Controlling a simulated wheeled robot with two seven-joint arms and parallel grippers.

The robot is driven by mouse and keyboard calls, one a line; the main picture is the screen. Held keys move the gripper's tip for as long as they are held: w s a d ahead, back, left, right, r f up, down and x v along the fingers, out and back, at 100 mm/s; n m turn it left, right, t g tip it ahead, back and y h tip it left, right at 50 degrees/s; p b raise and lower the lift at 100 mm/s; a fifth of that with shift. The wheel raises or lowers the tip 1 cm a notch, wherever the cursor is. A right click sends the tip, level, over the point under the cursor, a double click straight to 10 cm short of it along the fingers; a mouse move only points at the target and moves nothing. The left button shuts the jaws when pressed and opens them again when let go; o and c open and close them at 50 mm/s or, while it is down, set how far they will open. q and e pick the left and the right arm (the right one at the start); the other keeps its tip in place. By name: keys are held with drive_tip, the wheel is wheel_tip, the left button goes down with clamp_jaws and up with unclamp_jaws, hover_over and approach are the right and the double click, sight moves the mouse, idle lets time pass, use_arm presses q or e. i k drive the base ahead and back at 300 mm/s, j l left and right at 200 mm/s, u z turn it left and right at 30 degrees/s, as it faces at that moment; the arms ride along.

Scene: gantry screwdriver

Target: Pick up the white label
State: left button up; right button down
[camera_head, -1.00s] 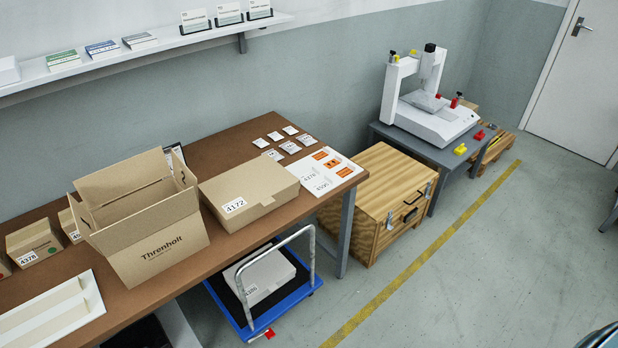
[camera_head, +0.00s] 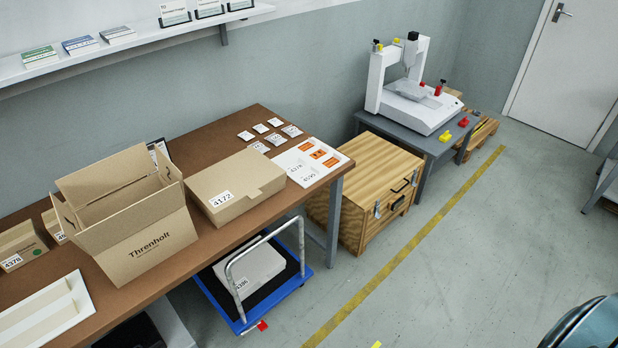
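A white sheet (camera_head: 296,177) lies at the right end of the brown table. It carries orange labels (camera_head: 317,154) and white labels with printed numbers, one of them reading about 4374 (camera_head: 297,168). Several small white square pieces (camera_head: 261,128) lie in rows behind the sheet. Which of these is the white label of the task I cannot tell. Neither of my grippers is in view.
A closed carton marked 4172 (camera_head: 235,188) and an open Threnholt carton (camera_head: 133,226) stand left of the sheet. A blue cart (camera_head: 242,318) sits partly under the table (camera_head: 207,236). A wooden crate (camera_head: 376,170) stands to the right. The floor in front is mostly clear.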

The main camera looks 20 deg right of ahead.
sight(300, 164)
drive_tip(key=i+l+z, duration=0.1)
drive_tip(key=i+z, duration=0.35)
drive_tip(key=i, duration=0.4)
